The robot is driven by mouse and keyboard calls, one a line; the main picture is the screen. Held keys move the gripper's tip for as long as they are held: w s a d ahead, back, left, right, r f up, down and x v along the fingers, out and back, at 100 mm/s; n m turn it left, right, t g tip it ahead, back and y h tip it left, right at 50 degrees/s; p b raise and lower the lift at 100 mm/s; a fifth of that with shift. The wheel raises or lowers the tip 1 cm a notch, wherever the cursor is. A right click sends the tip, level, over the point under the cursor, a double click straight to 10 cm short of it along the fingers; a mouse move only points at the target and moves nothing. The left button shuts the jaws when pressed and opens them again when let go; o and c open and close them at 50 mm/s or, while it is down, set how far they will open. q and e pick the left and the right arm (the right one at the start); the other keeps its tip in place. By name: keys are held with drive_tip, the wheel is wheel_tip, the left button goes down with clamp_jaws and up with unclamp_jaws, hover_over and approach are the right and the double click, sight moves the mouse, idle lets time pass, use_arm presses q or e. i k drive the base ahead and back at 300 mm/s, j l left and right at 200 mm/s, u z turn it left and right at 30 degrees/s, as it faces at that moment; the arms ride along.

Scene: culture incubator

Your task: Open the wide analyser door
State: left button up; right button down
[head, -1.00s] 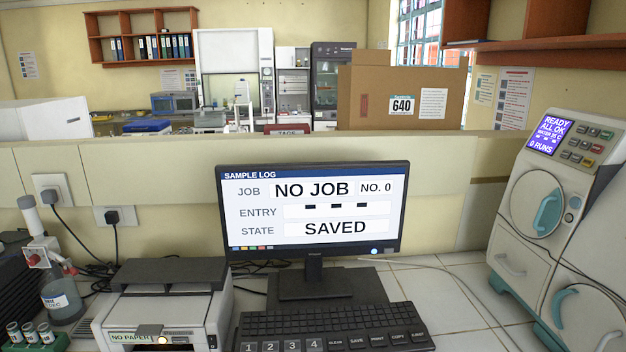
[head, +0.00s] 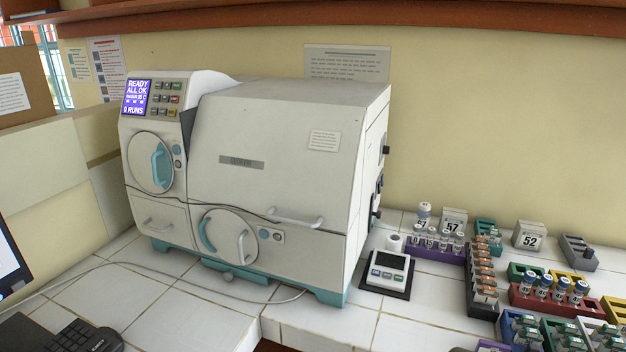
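The analyser (head: 285,140) is a large off-white machine on the white tiled bench, left of centre in the head view. Its wide front panel (head: 268,165) has a dark label and a white bar handle (head: 295,217) near its lower right edge; the panel looks shut. A round door with a teal handle (head: 160,164) is at the left, below the lit screen (head: 136,97), which reads READY, ALL OK and 0 RUNS. Neither of my grippers is in view.
A small scale-like device (head: 387,274) stands just right of the analyser. Further right are several coloured racks with vials (head: 550,287) and number blocks 57 (head: 453,221) and 52 (head: 529,235). A keyboard (head: 70,336) is at the lower left. Bare tiles (head: 190,308) lie before the analyser.

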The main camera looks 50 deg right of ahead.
sight(303, 163)
drive_tip(key=z, duration=1.3)
